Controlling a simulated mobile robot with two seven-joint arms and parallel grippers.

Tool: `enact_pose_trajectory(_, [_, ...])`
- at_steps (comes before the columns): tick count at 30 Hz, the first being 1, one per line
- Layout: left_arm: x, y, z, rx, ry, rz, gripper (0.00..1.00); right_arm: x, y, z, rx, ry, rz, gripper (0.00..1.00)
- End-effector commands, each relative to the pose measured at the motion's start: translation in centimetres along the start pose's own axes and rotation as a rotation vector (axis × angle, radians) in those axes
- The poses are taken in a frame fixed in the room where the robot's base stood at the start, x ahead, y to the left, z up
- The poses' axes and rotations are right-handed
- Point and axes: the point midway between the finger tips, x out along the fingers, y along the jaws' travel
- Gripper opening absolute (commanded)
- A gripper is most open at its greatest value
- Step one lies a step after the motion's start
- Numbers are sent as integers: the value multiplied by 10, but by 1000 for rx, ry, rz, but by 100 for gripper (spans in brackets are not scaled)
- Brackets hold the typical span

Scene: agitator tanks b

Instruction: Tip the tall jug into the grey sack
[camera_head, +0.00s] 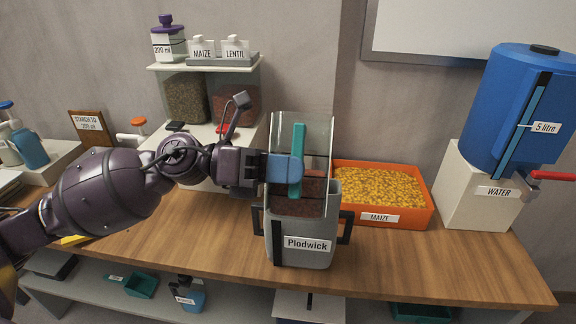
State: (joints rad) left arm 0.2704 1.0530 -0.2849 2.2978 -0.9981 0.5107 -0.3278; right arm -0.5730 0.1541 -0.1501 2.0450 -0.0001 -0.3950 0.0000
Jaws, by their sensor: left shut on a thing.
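The tall jug (317,135) is clear-walled with a teal upright handle strip (298,140). Reddish-brown contents show in its lower part. My left gripper (286,169) comes in from the left and is shut on the jug at the teal strip. The jug looks close to upright. The grey sack (315,254), labelled Plodwick, stands on the wooden table with a dark handle on each side. Reddish-brown material shows at its open top, just below the jug. The jug's base is hidden, so I cannot tell whether it touches the sack. My right gripper is not in view.
An orange maize tray (426,218) stands right of the sack. A blue water tank (515,105) with a red tap sits on a white stand (470,195) at the right. Maize and lentil dispensers (187,100) stand behind my left arm. The table's front right is clear.

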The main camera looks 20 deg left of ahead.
Motion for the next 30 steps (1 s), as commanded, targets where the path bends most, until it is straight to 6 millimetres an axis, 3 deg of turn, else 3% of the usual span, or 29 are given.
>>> enact_pose_trajectory(30, [0,-4,6,-81,-2,-1,0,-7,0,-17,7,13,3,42])
